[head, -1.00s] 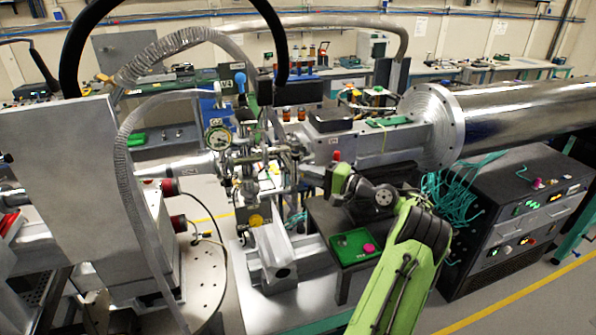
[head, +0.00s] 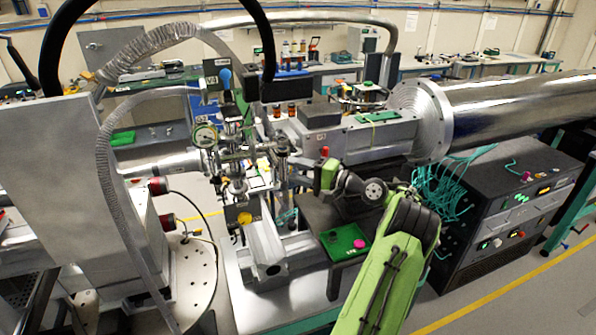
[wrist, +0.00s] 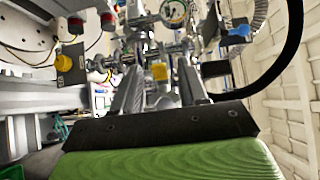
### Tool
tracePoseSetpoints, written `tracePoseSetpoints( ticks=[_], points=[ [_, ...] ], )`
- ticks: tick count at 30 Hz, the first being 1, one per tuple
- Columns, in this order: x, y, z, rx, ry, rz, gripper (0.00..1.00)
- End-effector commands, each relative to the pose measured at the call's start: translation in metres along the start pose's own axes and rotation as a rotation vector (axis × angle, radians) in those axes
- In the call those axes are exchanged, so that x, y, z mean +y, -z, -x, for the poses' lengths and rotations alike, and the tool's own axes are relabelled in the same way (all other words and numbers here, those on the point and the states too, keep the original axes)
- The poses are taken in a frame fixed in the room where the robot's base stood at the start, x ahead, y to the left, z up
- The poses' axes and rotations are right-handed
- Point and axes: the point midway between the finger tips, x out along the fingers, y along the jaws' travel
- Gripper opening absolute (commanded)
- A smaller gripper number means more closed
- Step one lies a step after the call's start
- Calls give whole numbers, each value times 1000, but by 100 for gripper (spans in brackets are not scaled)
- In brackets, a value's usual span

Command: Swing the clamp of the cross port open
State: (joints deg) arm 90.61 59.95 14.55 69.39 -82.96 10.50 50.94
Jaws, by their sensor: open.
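The cross port (head: 235,160) is a crowded cluster of metal flanges and fittings left of centre in the head view, with a round gauge (head: 205,135) and a blue-handled valve (head: 224,78). I cannot single out its clamp there. My green arm reaches in from the lower right, its end just right of the cluster; the fingertips are not clear in that view. In the wrist view my gripper (wrist: 160,88) shows two grey fingers spread apart, with a yellow part (wrist: 159,72) seen between them. The gauge (wrist: 174,11) and metal fittings lie beyond the fingertips. Contact cannot be told.
A green tray (head: 333,248) with a magenta cap (head: 360,243) sits below my arm's end. A large steel tube (head: 520,105) runs right. A black instrument rack (head: 500,195) stands right. A ribbed hose (head: 108,190) and grey box (head: 45,180) are left.

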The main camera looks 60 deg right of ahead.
Motion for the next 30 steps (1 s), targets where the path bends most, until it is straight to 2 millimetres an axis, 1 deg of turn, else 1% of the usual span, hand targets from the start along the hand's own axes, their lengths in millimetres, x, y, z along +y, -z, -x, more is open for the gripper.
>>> tracePoseSetpoints(
  ticks=[2,5,8,15,18,21,24,30],
  points=[
    [0,0,1,0,0,0,43],
    [1,1,13,3,1,-1,43],
    [2,2,38,7,1,-1,43],
    [1,1,107,7,4,0,43],
    [0,1,132,7,4,0,43],
    [0,1,148,3,3,1,43],
    [0,0,156,1,1,0,43],
    [0,0,158,0,0,1,43]
  ],
)
